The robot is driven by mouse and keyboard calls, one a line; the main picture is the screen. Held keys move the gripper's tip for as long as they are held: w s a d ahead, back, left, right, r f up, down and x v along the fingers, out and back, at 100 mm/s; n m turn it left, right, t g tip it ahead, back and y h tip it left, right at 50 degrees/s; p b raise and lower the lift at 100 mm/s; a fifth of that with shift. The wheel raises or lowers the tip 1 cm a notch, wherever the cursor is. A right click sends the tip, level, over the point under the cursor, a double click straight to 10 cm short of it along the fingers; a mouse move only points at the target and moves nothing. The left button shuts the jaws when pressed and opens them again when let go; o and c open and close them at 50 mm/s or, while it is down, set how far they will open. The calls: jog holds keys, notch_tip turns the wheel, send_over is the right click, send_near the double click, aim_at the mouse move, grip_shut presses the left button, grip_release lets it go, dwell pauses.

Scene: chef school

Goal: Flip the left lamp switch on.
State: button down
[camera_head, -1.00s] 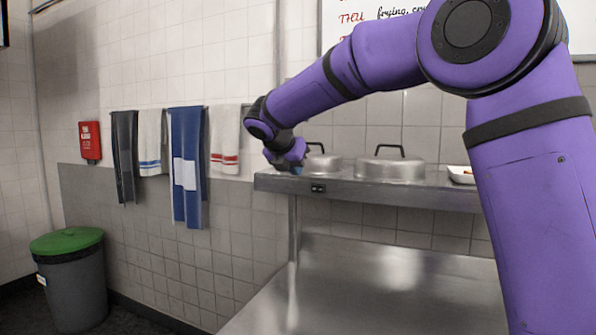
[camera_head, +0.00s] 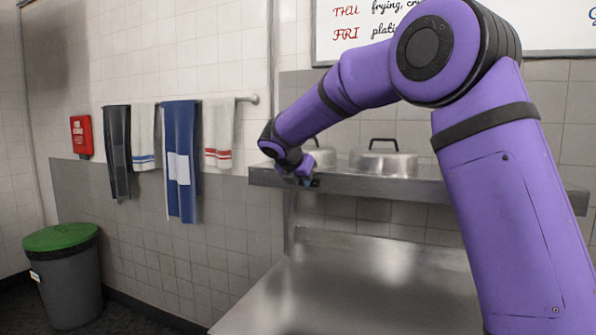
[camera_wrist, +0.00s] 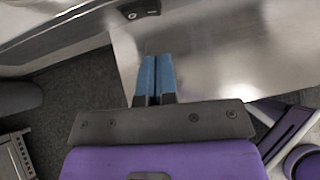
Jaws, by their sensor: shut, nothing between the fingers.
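The lamp switch (camera_wrist: 138,11) shows in the wrist view as a small dark plate on the front edge of the steel shelf (camera_head: 450,191). I cannot make out its rocker positions. My gripper (camera_wrist: 157,62) is shut and empty, its two blue fingers side by side, pointing towards the shelf edge. In the wrist view a gap shows in the picture between the fingertips and the switch, which lies up and slightly left of them. In the head view my gripper (camera_head: 307,180) is in front of the shelf's left end and largely covers the switch.
Two metal lids stand on the shelf, one of them a large domed lid (camera_head: 383,162). A bare steel counter (camera_head: 370,285) lies below. Towels hang on a rail at left, including a blue one (camera_head: 181,135). A green-lidded bin (camera_head: 65,285) stands at far left.

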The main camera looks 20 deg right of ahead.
aim_at(315, 183)
jog(key=w+d, duration=0.1)
jog(key=w+d+f, duration=0.1)
jog(key=w+d, duration=0.1)
jog(key=shift+d, duration=0.1)
jog(key=shift+w+d+r, duration=0.1)
jog(key=shift+w+d, duration=0.05)
jog(key=shift+d, duration=0.05)
jog(key=shift+w+d, duration=0.15)
jog(key=shift+d, duration=0.2)
jog(key=shift+a, duration=0.2)
jog(key=shift+w+a, duration=0.35)
jog(key=shift+a, duration=0.25)
